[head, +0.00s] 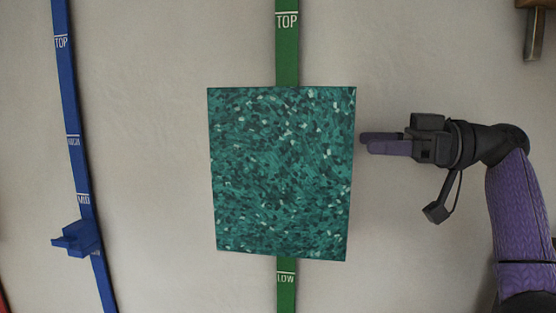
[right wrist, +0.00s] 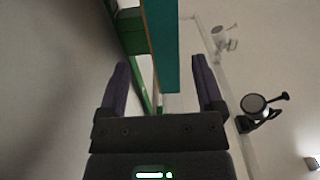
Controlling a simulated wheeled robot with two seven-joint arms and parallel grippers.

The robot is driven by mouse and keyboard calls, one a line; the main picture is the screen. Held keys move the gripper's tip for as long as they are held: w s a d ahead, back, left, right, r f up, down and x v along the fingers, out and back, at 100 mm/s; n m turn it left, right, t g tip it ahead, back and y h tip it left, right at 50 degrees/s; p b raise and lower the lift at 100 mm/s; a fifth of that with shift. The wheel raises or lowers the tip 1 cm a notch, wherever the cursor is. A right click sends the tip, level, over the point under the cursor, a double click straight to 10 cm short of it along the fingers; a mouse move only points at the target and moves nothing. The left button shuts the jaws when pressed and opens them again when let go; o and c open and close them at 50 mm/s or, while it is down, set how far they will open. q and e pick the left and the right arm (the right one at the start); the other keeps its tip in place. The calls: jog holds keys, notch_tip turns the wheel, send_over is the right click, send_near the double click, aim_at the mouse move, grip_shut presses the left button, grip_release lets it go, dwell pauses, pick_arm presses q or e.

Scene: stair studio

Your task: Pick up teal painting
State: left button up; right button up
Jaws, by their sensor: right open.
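The teal painting (head: 281,172), a flat rectangle with dark and light flecks, hangs upright in front of a green strip (head: 287,50) on the wall. It covers the strip's middle. My right gripper (head: 365,143) is open and empty just right of the painting's right edge, in its upper half. In the right wrist view, the painting's edge (right wrist: 161,45) shows teal with a thin tan side, between the two finger lines and ahead of them. I see no contact. My left gripper is not in view.
A blue strip (head: 73,150) with height labels runs down the left wall and carries a blue bracket (head: 75,238). A wood-and-metal object (head: 534,35) is at top right. The wall around the painting is bare. Lamps (right wrist: 255,106) show in the right wrist view.

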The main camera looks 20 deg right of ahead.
aim_at(324, 149)
jog(key=x, duration=0.4)
jog(key=shift+s+a+f, duration=0.1)
jog(key=shift+s+a, duration=0.05)
jog(key=shift+a, duration=0.05)
jog(key=shift+w+a+f+p, duration=0.15)
jog(key=shift+w+a+p, duration=0.3)
jog(key=shift+a, duration=0.1)
jog(key=shift+w+a+f+p, duration=0.2)
jog(key=shift+w+a+p, duration=0.1)
jog(key=shift+a+p, duration=0.2)
jog(key=shift+w+a, duration=0.15)
jog(key=shift+a, duration=0.25)
jog(key=shift+a+f, duration=0.1)
jog(key=shift+a, duration=0.15)
jog(key=shift+d, duration=0.15)
jog(key=c, duration=0.4)
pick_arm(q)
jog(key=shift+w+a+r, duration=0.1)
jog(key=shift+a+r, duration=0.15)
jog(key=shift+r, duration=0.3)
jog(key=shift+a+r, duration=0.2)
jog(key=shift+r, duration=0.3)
pick_arm(e)
grip_shut()
